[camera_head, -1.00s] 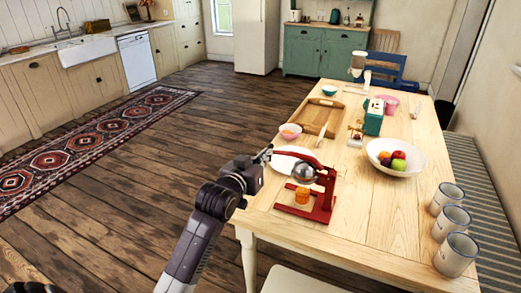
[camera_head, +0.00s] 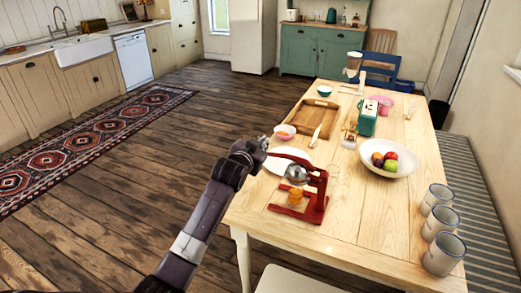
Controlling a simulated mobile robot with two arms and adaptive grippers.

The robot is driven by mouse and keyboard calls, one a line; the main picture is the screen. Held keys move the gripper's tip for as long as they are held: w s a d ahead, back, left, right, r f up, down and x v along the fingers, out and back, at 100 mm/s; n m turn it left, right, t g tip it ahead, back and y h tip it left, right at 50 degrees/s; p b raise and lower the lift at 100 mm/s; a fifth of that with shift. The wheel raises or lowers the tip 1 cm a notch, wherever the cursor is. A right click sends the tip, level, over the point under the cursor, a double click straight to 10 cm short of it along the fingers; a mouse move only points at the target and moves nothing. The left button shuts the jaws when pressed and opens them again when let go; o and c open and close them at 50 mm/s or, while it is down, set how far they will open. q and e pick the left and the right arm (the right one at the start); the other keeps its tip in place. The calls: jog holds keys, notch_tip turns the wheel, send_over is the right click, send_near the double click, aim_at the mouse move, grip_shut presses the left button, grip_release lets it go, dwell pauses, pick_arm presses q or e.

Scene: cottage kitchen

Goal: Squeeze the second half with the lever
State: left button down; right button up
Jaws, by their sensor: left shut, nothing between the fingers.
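The red lever press (camera_head: 318,187) stands near the front left of the wooden table. Its red lever (camera_head: 291,156) reaches left from the top of the post. Its metal squeezing cup (camera_head: 297,173) sits low, just above a glass of orange juice (camera_head: 296,197) on the press base; whether they touch is unclear. The fruit half inside is hidden. My left gripper (camera_head: 263,143) is at the outer end of the lever, shut with nothing seen between its fingers. Whether it touches the lever is too small to tell. My right gripper is out of view.
A fruit bowl (camera_head: 388,169) stands right, and several mugs (camera_head: 443,253) stand front right. The front middle of the table (camera_head: 370,230) is clear.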

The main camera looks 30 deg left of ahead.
pick_arm(q)
jog(key=shift+a+f+p, duration=0.15)
jog(key=shift+a+f, duration=0.15)
jog(key=shift+f, duration=0.65)
jog(key=shift+a+f+p, duration=0.15)
jog(key=shift+a+f, duration=0.15)
jog(key=shift+f, duration=0.65)
jog(key=shift+f, duration=0.15)
jog(key=shift+a+f+n, duration=0.15)
jog(key=shift+f+n, duration=0.15)
jog(key=shift+f, duration=0.2)
